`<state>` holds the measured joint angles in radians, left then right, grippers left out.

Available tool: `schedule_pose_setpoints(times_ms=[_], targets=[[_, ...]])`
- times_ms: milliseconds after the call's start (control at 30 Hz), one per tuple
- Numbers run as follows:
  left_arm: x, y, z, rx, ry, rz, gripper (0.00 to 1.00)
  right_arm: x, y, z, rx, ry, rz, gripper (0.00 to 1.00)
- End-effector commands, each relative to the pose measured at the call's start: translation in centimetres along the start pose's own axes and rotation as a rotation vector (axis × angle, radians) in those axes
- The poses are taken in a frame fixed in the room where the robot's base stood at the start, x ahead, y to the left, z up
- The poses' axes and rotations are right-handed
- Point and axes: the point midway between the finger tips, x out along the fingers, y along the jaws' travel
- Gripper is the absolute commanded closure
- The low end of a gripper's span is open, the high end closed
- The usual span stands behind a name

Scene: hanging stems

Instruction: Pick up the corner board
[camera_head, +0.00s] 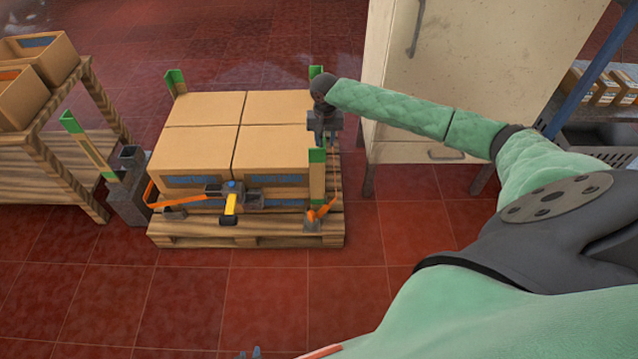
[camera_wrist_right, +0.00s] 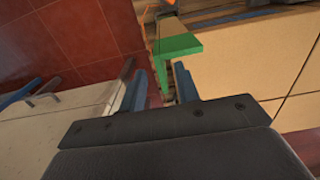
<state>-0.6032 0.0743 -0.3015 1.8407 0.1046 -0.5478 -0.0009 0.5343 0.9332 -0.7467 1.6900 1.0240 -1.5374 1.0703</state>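Corner boards with green ends stand at the pallet load: front right (camera_head: 317,172), back right (camera_head: 315,71) and back left (camera_head: 175,82). My right gripper (camera_head: 328,122) is at the load's right side, behind the front-right board. In the right wrist view its blue fingers (camera_wrist_right: 158,84) are apart. An L-shaped green board end (camera_wrist_right: 181,46) shows just ahead, with one leg between the fingers in the picture; contact cannot be told. Only blue tips of my left gripper (camera_head: 250,353) show at the bottom edge.
Cardboard boxes (camera_head: 205,138) sit on a wooden pallet (camera_head: 245,228) with orange straps and a yellow-handled tensioner (camera_head: 231,205). A beige cabinet (camera_head: 455,75) stands right of the pallet. A wooden table (camera_head: 50,160) with boxes is at the left. The red floor in front is clear.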

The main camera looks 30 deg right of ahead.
Motion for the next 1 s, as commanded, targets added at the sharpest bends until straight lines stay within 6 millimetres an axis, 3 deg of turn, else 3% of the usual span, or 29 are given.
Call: schedule_pose_setpoints(times_ms=[267,533,833,1000], targets=[[0.2,-0.1,0.2,0.0,0.0,0.0,0.68,2.1,0.0,0.0,0.0,0.0,0.001,0.68],[0.5,-0.1,0.4,0.0,0.001,0.0,0.68,5.7,0.0,0.0,0.0,0.001,0.0,0.68],[0.4,-0.1,0.6,-0.001,0.0,0.0,0.68,6.3,0.0,0.0,0.0,0.001,0.0,0.68],[0.4,-0.1,0.6,-0.001,-0.001,0.0,0.68,6.3,0.0,0.0,0.0,0.001,0.0,1.0]])
